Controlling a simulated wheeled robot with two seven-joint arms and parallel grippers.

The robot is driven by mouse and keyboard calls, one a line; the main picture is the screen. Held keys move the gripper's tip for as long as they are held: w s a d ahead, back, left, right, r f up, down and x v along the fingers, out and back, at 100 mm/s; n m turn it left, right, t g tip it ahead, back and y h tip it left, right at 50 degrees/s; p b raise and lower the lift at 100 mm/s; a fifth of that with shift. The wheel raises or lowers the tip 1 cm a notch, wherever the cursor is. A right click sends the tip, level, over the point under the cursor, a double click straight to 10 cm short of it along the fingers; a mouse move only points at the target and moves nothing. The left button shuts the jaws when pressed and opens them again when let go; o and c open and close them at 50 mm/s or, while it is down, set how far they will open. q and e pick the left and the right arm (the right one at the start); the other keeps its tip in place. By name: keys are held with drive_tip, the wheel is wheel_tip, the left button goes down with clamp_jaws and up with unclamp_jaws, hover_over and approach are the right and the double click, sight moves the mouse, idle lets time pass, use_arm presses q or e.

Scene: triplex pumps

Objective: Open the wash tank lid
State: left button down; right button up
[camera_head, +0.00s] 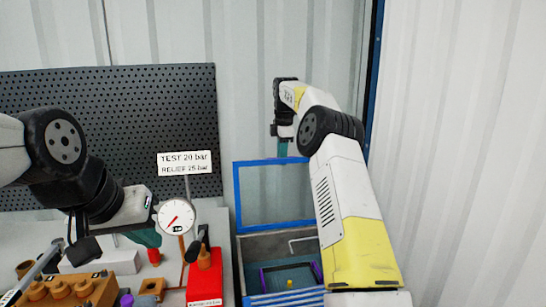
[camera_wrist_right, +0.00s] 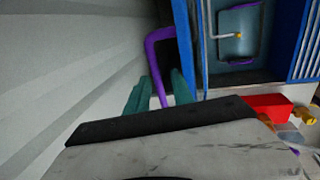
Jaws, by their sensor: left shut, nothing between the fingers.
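The wash tank (camera_head: 243,272) stands at the bench's right end, a grey basin with a blue rim. Its blue-framed lid (camera_head: 237,200) stands upright at the back, so the basin is open to view. My right gripper (camera_head: 283,149) is at the lid's top edge. In the right wrist view, the purple lid handle (camera_wrist_right: 156,50) passes between the teal fingers of the right gripper (camera_wrist_right: 160,92), which look slightly apart around it. My left gripper (camera_head: 148,238) is shut and empty, left of the gauge. My right forearm hides the tank's right side.
A pressure gauge (camera_head: 176,217) stands under a test sign (camera_head: 185,162). A red block (camera_head: 204,280) is left of the tank. A wooden block with several round parts (camera_head: 72,291) lies front left. Inside the tank is a purple-handled tray (camera_head: 263,277). A perforated panel (camera_head: 120,110) closes the back.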

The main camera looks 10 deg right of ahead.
drive_tip(key=shift+f, duration=0.15)
drive_tip(key=v, duration=0.7)
drive_tip(key=shift+r, duration=0.4)
drive_tip(key=shift+r, duration=0.1)
